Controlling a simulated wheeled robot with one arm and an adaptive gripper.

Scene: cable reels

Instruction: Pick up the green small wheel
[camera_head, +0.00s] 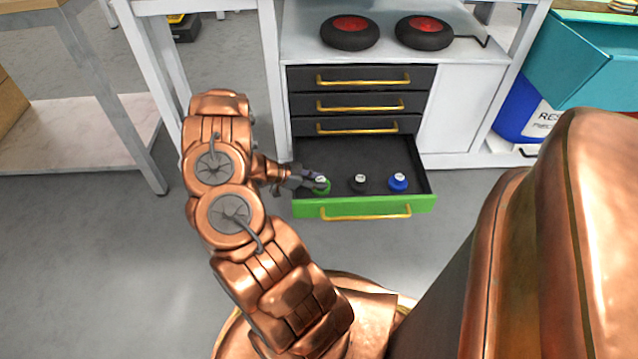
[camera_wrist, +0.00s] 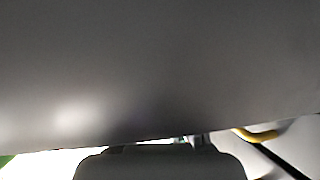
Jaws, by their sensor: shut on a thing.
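The green small wheel (camera_head: 324,187) is in the open bottom drawer (camera_head: 352,208), at its left side in the head view. My gripper (camera_head: 314,181) reaches in from the left and is shut on the green wheel, covering part of it. I cannot tell whether the wheel touches the drawer floor. The wrist view is mostly filled by a dark grey surface, and the wheel cannot be made out there.
A black small wheel (camera_head: 359,183) and a blue small wheel (camera_head: 398,183) stand to the right in the same drawer. Shut drawers with yellow handles (camera_head: 362,81) are above. Two large red-hubbed wheels (camera_head: 350,32) lie on the cabinet top.

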